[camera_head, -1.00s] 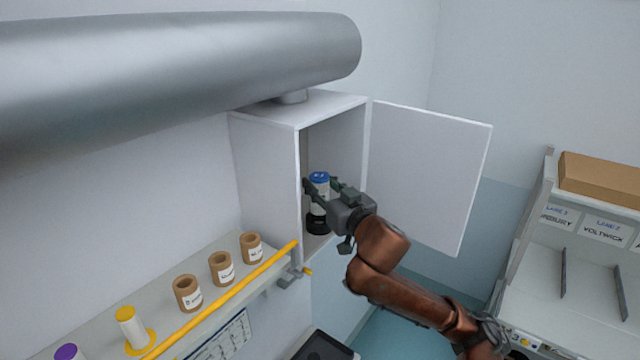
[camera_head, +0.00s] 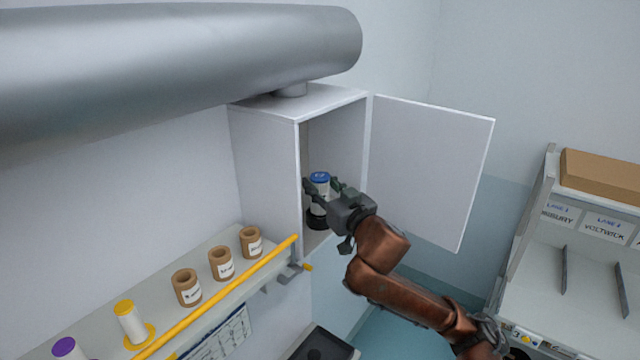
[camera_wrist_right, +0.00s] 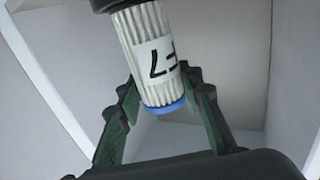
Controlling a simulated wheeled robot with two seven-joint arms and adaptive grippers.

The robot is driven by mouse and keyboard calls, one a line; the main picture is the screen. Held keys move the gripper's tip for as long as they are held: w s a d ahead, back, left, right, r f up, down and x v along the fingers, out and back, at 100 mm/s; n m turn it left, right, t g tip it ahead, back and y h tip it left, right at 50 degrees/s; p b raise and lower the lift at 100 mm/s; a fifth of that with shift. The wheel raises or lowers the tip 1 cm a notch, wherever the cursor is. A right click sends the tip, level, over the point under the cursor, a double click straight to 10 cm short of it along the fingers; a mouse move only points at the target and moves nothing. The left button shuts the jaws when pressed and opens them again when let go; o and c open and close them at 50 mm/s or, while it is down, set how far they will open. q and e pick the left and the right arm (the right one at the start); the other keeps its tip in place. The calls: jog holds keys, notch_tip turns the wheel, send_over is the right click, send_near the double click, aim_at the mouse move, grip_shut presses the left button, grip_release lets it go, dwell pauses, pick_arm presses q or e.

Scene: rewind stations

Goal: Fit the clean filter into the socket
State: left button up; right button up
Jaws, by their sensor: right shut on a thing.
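The clean filter (camera_head: 319,180) is a white pleated cylinder with a blue cap. It stands roughly upright inside the open wall cabinet (camera_head: 262,165). My right gripper (camera_head: 322,187) is shut on the filter from the front, fingers on either side near the capped end. The black socket (camera_head: 318,221) is on the cabinet floor right under the filter. In the right wrist view the filter (camera_wrist_right: 150,50) shows a label, and its far end meets the dark socket (camera_wrist_right: 108,4). I cannot tell how deep it sits. My left gripper is not in view.
The cabinet door (camera_head: 430,170) stands open to the right. A shelf below left holds brown cups (camera_head: 221,264), a yellow-capped filter (camera_head: 130,322) and a purple-capped item (camera_head: 66,350), behind a yellow rail (camera_head: 225,293). A large grey duct (camera_head: 180,75) runs above.

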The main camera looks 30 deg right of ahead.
aim_at(327, 197)
jog(key=shift+f+b, duration=0.95)
jog(key=shift+f, duration=0.6)
jog(key=o, duration=1.3)
jog(key=shift+s, duration=0.1)
jog(key=s, duration=0.6)
jog(key=shift+s+d+r, duration=0.1)
jog(key=shift+s+d, duration=0.1)
jog(key=shift+s+a, duration=0.45)
